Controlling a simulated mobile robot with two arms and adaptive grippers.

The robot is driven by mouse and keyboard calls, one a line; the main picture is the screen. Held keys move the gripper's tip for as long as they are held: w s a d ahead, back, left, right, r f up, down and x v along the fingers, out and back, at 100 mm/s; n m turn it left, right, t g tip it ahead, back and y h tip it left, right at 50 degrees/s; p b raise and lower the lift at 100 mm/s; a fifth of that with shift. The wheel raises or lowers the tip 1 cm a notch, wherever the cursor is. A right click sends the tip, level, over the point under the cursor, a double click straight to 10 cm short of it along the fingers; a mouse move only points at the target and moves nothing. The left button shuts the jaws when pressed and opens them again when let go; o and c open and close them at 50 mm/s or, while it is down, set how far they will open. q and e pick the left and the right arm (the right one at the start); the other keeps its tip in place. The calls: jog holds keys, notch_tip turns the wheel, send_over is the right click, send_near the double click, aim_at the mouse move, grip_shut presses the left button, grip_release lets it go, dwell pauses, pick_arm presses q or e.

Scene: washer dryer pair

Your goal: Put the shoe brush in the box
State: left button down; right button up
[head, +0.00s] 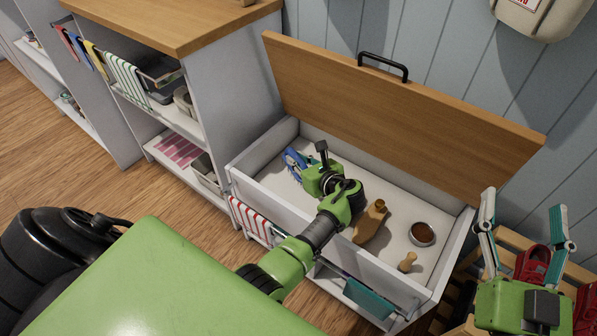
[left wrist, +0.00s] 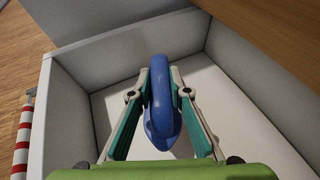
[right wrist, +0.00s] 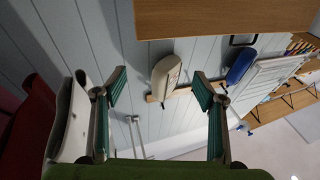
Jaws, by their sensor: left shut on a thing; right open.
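The box (head: 262,191) is a white bin with a pale floor, its wooden lid (head: 400,110) raised and leaning back. My left gripper (head: 302,165) is inside the outline of the box at its left end. It is shut on a blue, rounded thing, which I take as the shoe brush (head: 291,161). In the left wrist view the blue shoe brush (left wrist: 160,100) is between the fingers, over the box floor; whether it touches the floor I cannot tell. Its underside is hidden. My right gripper (head: 523,205) is open and empty, right of the box.
A brown wooden piece (head: 370,224), a round tin (head: 422,234) and a small wooden piece (head: 407,262) lie in the box. A shelf unit (head: 235,85) stands left of it. A wooden rack (head: 510,241) with red shoes (head: 532,262) is at right. Free floor lies at left.

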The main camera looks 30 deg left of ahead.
pick_arm(q)
jog(key=shift+f, duration=0.4)
notch_tip(320, 180, down, 3)
jog(key=shift+f+b, duration=0.1)
jog(key=shift+b, duration=0.95)
pick_arm(e)
jog(key=s+r+t+y, duration=0.2)
jog(key=s+r+t, duration=0.4)
jog(key=r, duration=0.4)
jog(key=shift+d+y, duration=0.15)
jog(key=shift+y, duration=0.15)
pick_arm(q)
jog(key=shift+f, duration=0.15)
pick_arm(e)
jog(key=shift+s+r, duration=0.1)
jog(key=shift+s, duration=0.1)
pick_arm(q)
jog(key=c, duration=1.9)
grip_release()
pick_arm(e)
jog(key=shift+r, duration=0.1)
